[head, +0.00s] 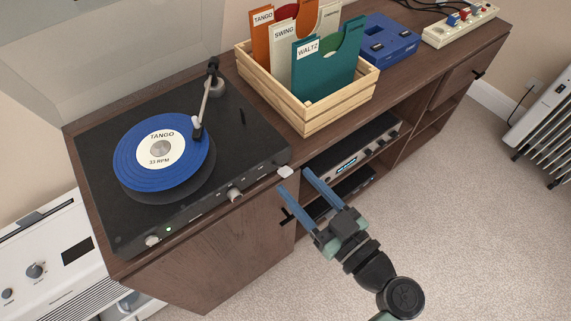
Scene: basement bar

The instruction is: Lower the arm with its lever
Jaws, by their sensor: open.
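The black turntable (105,210) sits on the left of the wooden cabinet. A blue record (130,175) labelled TANGO, 33 RPM lies on its dark platter. The tonearm (207,98) reaches from its pivot at the back right, with its head (197,129) at the record's right edge. I cannot tell whether the head touches the record. A small dark upright piece (242,116) right of the tonearm may be the lever; it is hard to make out. My gripper (295,181) is open and empty, with its blue fingers in front of the cabinet, near the turntable's front right corner.
A wooden crate (335,113) of record sleeves stands right of the turntable. The clear lid (110,45) is raised behind. A blue box (385,42) and power strip (462,24) stand farther right. Carpet ahead is free.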

